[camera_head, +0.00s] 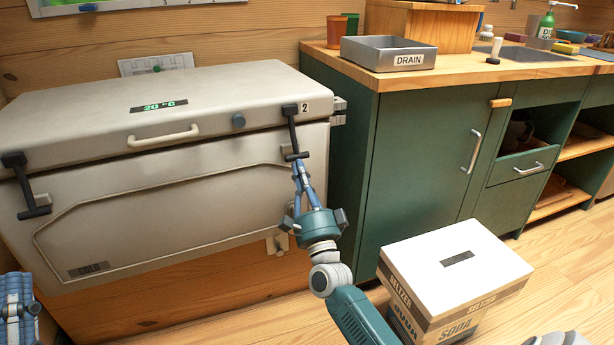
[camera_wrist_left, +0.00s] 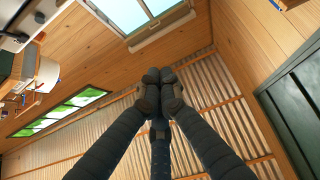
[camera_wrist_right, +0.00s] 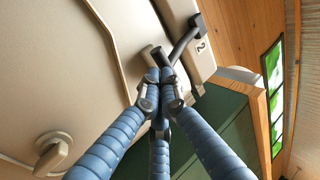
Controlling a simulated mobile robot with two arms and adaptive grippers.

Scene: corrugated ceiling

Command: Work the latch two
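A pale chest cooler (camera_head: 200,170) stands against the wall with its lid down. Latch two (camera_head: 292,130) is a black lever at the right of its front, beside the printed "2". It hangs from the lid edge over the body and ends in a short crossbar. The lever (camera_wrist_right: 184,42) and crossbar also show in the right wrist view. My right gripper (camera_head: 296,165) has its fingertips together right at the crossbar; I cannot tell whether they touch it. The tips (camera_wrist_right: 160,78) look shut with nothing between them. My left gripper (camera_wrist_left: 159,76) is shut and empty, pointing upward, at the lower left.
A second black latch (camera_head: 27,190) hangs at the cooler's left. A pale lid handle (camera_head: 163,137) lies between them. A green cabinet (camera_head: 425,150) stands close to the right. A soda carton (camera_head: 455,265) sits on the floor beside my right arm.

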